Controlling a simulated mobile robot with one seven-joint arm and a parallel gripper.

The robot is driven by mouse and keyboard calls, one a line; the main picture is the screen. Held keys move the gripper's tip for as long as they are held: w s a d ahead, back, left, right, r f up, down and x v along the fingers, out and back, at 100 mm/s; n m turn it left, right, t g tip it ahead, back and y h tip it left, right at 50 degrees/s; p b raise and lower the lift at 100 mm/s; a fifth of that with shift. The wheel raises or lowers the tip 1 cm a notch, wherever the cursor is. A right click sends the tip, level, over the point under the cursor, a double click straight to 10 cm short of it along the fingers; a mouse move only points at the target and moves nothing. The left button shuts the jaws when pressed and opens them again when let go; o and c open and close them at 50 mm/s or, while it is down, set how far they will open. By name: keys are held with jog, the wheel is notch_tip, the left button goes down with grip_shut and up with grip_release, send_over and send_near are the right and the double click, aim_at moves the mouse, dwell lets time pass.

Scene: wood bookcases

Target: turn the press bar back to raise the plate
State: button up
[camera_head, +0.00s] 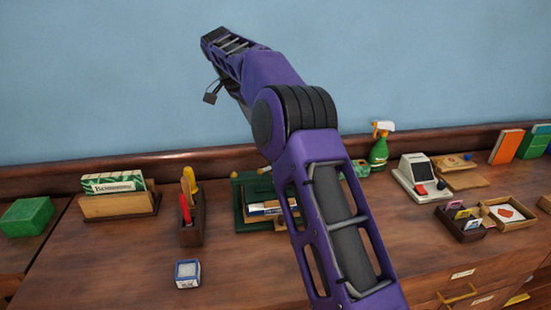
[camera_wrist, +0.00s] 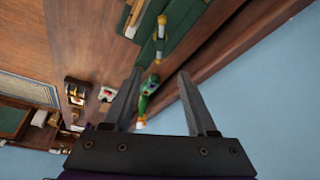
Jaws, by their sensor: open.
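The green press (camera_head: 239,207) stands toward the back of the wooden desk, partly hidden behind my arm in the head view. Brass-coloured knobs show at its top, and papers or a book lie in it. The plate's height cannot be told. My gripper (camera_wrist: 160,71) is open and empty, its fingers pointing toward the bar but apart from it in the picture. The head view does not clearly show the fingers.
A pen holder (camera_head: 191,225) stands left of the press, with a small white-and-blue box (camera_head: 187,273) in front. A green spray bottle (camera_head: 379,152) and a card machine (camera_head: 420,178) are to the right. The blue wall (camera_head: 100,70) rises behind. Bare desk lies at front left.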

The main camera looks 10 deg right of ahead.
jog(key=x, duration=1.6)
jog(key=shift+w+d, duration=0.1)
grip_shut()
